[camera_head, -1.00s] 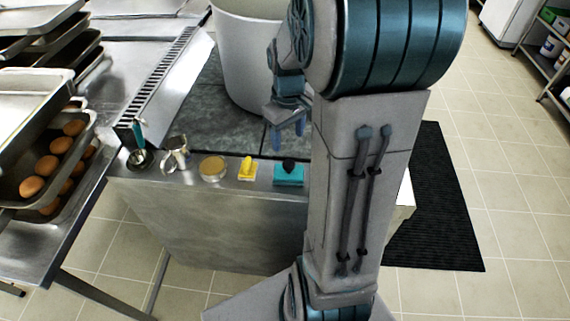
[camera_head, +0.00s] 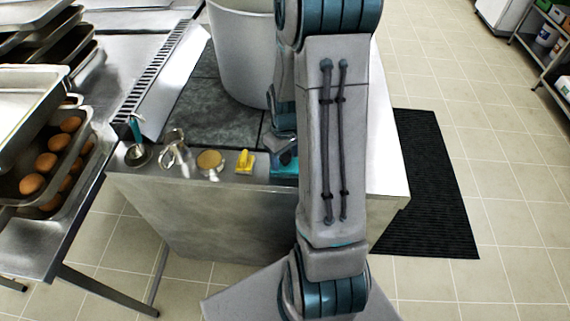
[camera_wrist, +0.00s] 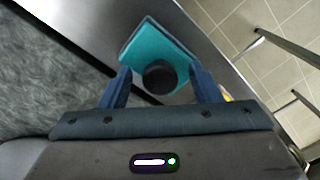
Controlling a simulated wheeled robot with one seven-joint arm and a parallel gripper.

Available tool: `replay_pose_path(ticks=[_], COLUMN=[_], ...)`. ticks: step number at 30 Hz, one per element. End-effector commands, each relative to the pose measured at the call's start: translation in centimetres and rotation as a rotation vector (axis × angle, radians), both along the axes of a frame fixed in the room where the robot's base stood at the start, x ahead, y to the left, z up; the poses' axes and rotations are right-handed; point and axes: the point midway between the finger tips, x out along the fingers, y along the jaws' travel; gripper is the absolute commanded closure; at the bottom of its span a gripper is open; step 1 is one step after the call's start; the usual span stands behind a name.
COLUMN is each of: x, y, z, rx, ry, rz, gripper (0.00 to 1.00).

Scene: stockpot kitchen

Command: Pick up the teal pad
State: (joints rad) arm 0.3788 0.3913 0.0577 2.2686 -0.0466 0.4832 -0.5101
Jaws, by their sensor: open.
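The teal pad (camera_wrist: 158,44) is a flat square with a round black knob (camera_wrist: 160,77) on it. It lies on the steel counter near its edge. In the head view only a strip of the pad (camera_head: 283,170) shows, beside my arm. My gripper (camera_wrist: 160,82) is open, with its blue fingers pointing at the pad, one on each side of the black knob. I cannot tell whether the fingers touch the pad. In the head view the fingertips are hidden or hard to make out behind my arm.
On the same ledge stand a yellow block (camera_head: 244,163), a round tan-topped tin (camera_head: 209,161), a metal whisk-like tool (camera_head: 174,155) and a ladle (camera_head: 138,154). A large white pot (camera_head: 238,60) stands behind. A tray of eggs (camera_head: 50,165) is at the left.

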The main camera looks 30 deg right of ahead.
Motion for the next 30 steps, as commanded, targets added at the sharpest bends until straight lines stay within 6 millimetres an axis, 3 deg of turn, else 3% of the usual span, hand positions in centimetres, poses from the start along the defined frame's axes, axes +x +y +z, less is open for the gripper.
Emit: replay_pose_path(ticks=[10, 15, 30], x=[-0.01, -0.01, 0.07], y=[0.0, 0.0, -0.02], z=[-0.54, -0.52, 0.26], rx=[-0.001, -0.001, -0.001], ry=[0.0, 0.0, -0.003], rz=[0.0, 0.0, 0.0], gripper=[0.45, 0.93, 0.93])
